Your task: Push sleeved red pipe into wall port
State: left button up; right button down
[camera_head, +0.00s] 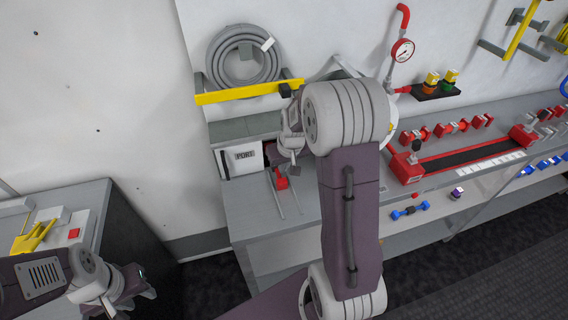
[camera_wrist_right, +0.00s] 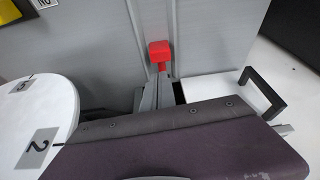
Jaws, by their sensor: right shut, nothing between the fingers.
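I cannot tell a sleeve on either. My right gripper (camera_head: 287,165) is shut and empty, beside this box and over the bench. A small red block (camera_head: 281,183) is just below it; it also shows in the right wrist view (camera_wrist_right: 160,52). My left gripper (camera_head: 139,284) is low at left, its fingers unclear.
My right arm crosses the bench's middle. A coiled hose (camera_head: 243,56) hangs above a yellow bar (camera_head: 248,92). A red-ended tray (camera_head: 463,157) and several red fittings occupy the bench's right. A grey cabinet (camera_head: 97,213) stands at left, with floor between it and the bench.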

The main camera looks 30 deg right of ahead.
aim_at(280, 175)
jog(key=x, duration=0.4)
jog(key=shift+w+f, duration=0.1)
jog(key=shift+f, duration=0.2)
